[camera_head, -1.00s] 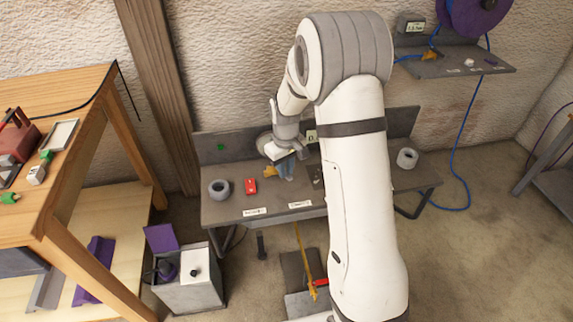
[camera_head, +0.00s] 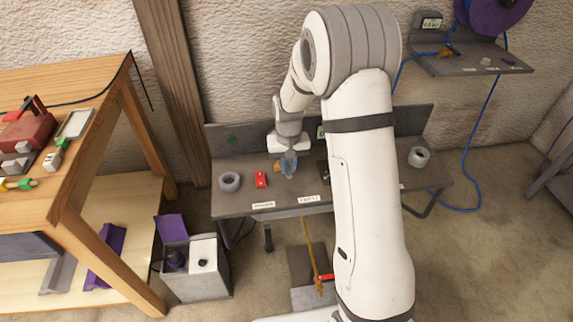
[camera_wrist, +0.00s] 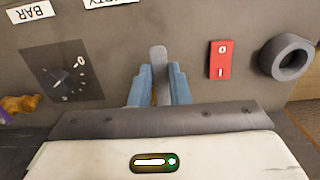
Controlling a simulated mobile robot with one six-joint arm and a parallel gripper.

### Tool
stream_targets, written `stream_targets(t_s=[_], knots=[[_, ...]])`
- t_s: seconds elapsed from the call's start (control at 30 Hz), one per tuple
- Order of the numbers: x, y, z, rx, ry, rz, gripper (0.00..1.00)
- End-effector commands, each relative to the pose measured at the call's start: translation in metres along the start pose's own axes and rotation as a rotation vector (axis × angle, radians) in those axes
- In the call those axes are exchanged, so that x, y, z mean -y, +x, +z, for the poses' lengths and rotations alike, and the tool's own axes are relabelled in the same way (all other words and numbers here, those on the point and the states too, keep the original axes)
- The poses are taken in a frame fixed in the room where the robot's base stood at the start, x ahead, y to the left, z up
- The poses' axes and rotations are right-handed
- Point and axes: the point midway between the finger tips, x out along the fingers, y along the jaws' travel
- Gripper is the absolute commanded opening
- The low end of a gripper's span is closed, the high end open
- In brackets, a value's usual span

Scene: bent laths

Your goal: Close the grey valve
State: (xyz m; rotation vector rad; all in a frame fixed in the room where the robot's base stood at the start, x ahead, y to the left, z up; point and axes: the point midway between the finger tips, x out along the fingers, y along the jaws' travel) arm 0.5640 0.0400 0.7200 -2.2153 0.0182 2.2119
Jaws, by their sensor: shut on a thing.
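The grey valve's handle (camera_wrist: 158,54) shows as a rounded grey tab in the wrist view, standing between the blue fingers of my gripper (camera_wrist: 158,88). My gripper is shut on this handle. A bit of yellow shows low between the fingers; I cannot tell what it is. In the head view my gripper (camera_head: 288,165) points down at the bench top, left of my arm's large white link. The valve body is hidden there behind the fingers.
The grey bench (camera_head: 240,203) also holds a red 0/1 switch (camera_wrist: 220,60), a grey ring (camera_wrist: 287,57) and a dark dial (camera_wrist: 64,76). A wooden table (camera_head: 100,100) stands left. A bin (camera_head: 202,270) stands on the floor. A white roll (camera_head: 419,157) lies right.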

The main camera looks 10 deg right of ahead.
Motion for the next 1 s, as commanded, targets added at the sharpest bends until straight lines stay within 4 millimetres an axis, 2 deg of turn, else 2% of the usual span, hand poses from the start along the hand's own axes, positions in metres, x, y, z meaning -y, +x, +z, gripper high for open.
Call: stream_targets(t_s=[0.03,0.2,0.23,0.5,0.77,0.87,1.0], knots=[[0.000,0.004,0.005,0.018,0.002,0.001,0.00],[0.000,0.004,0.005,0.018,0.001,0.000,0.00],[0.000,0.004,0.006,0.018,0.001,0.000,0.17],[0.001,0.002,0.003,0.010,-0.001,0.000,0.38],[0.001,-0.002,0.002,0.005,-0.001,0.000,0.38],[0.001,-0.013,0.001,0.001,-0.001,-0.001,0.38],[0.001,-0.038,0.001,0.001,-0.001,-0.001,0.38]])
